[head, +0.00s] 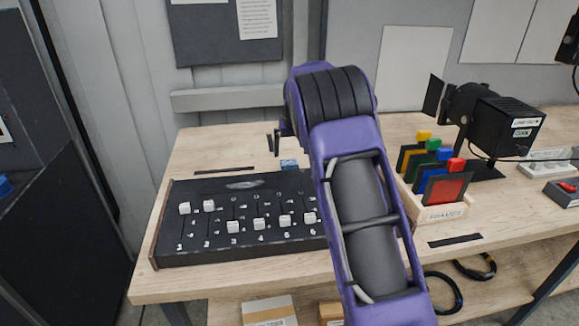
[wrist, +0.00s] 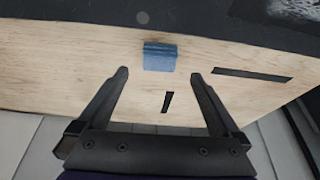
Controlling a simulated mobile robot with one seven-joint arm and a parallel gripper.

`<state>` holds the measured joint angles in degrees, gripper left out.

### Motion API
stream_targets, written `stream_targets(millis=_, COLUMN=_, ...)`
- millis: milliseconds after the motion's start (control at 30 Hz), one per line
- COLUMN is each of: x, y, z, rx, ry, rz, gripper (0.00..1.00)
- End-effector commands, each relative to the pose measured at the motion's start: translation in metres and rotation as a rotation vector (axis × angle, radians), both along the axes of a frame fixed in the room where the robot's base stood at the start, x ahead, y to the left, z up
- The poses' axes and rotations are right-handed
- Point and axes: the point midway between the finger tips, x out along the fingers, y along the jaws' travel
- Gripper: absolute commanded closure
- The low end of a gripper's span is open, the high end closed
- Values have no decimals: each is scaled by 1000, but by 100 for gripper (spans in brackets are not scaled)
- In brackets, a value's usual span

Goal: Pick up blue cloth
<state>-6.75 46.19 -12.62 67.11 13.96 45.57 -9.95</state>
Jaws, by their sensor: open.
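The blue cloth (wrist: 160,57) is a small folded piece on the wooden table, against the edge of the dark panel in the wrist view. In the head view it shows as a small blue patch (head: 289,165) behind the slider panel, beside my arm. My gripper (wrist: 160,73) is open and empty. In the wrist view its two fingers stand to the left and right of the cloth's line, with the fingertips just short of it. No contact with the cloth shows. In the head view my arm hides most of the gripper.
The black slider panel (head: 240,250) lies directly beside the cloth. Black tape strips (wrist: 252,74) mark the table (head: 200,148). A wooden frames holder (head: 440,214) with coloured frames and a black lamp (head: 505,125) stand to the right. A wall is behind the table.

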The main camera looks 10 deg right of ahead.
Motion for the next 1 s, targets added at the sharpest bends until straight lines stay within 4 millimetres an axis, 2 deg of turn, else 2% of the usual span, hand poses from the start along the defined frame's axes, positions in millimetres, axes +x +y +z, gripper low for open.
stream_targets(millis=100, x=6, y=0, z=-13, rx=-1, ry=-1, rz=0, gripper=0)
stream_targets(millis=300, x=11, y=0, z=-24, rx=-1, ry=-1, rz=-1, gripper=0)
stream_targets(millis=600, x=28, y=0, z=-61, rx=-2, ry=-1, rz=-1, gripper=0)
stream_targets(millis=900, x=31, y=0, z=-64, rx=-2, ry=-3, rz=-1, gripper=0)
stream_targets(millis=1000, x=30, y=0, z=-64, rx=-2, ry=-2, rz=-1, gripper=18)
